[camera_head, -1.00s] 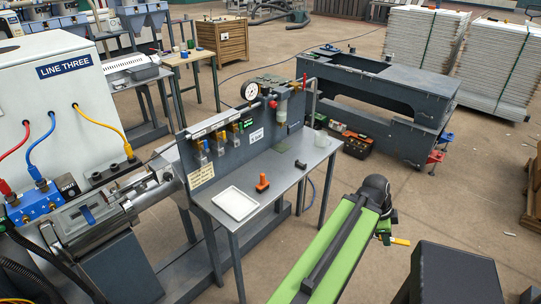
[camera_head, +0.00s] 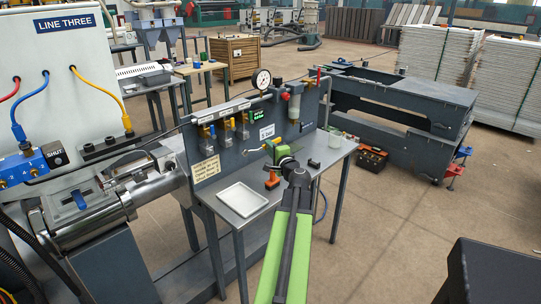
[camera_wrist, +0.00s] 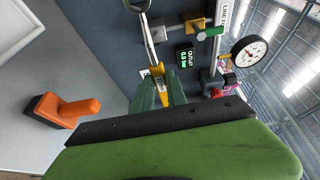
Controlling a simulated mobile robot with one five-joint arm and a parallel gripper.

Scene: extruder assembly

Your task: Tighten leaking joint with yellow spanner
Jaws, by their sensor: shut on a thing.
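My gripper (camera_head: 281,152) is shut on the yellow spanner (camera_head: 269,143), in front of the upright grey panel above the table. In the wrist view the spanner (camera_wrist: 151,45) sticks out past the green fingers (camera_wrist: 158,95), its open metal jaw at the top edge of the picture. The jaw is close to the panel and beside brass-coloured fittings (camera_wrist: 168,29); I cannot tell whether it touches one. Several yellow-brass fittings (camera_head: 225,129) sit on the panel. No leak can be made out, so I cannot tell which joint leaks.
A pressure gauge (camera_head: 262,79) and a filter unit (camera_head: 293,108) are on the panel. A green-lit outlet display (camera_wrist: 187,57) shows in the wrist view. On the table stand a white tray (camera_head: 243,199), an orange-and-black object (camera_head: 272,180) and a pale cup (camera_head: 335,141).

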